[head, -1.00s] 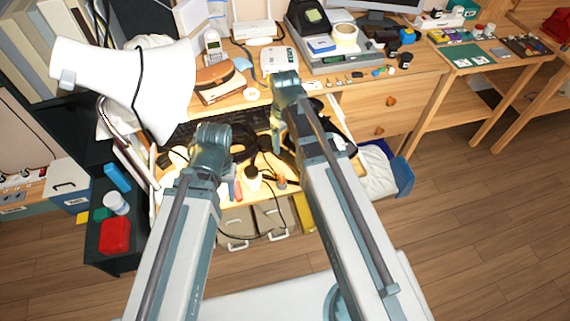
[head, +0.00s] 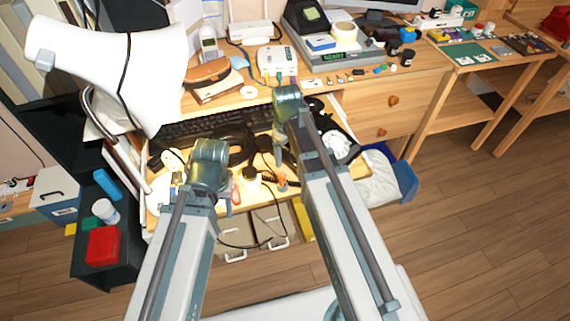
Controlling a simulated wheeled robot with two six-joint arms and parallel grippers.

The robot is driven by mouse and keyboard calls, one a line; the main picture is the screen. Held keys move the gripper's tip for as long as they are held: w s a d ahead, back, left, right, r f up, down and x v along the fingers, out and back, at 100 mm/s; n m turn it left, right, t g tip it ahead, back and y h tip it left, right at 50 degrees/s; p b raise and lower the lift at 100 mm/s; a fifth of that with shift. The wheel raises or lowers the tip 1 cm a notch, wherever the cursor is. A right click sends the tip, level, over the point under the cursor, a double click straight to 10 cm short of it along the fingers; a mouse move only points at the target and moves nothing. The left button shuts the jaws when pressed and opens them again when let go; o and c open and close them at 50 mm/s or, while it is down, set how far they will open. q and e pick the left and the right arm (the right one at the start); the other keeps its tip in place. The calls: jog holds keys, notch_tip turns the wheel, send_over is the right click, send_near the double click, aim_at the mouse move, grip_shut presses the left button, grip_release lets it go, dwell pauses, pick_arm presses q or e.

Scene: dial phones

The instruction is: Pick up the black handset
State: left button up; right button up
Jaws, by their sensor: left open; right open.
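A dark curved shape that looks like the black handset (head: 238,146) lies on the pulled-out desk tray between my two wrists, partly covered by my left wrist. A black dial phone with a white dial (head: 338,146) sits at the right end of the tray, partly behind my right arm. My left gripper (head: 211,168) is over the left-middle of the tray, and its fingers are mostly hidden under its wrist. My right gripper (head: 279,148) points down over the tray, right of the dark shape. It appears open and empty, apart from the handset.
A black keyboard (head: 180,129) lies at the back of the tray. A large white lamp shade (head: 110,75) stands close on the left. A cable hangs below the tray.

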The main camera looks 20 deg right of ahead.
jog(key=shift+c, duration=0.2)
jog(key=shift+f, duration=0.1)
grip_shut()
dwell(0.5)
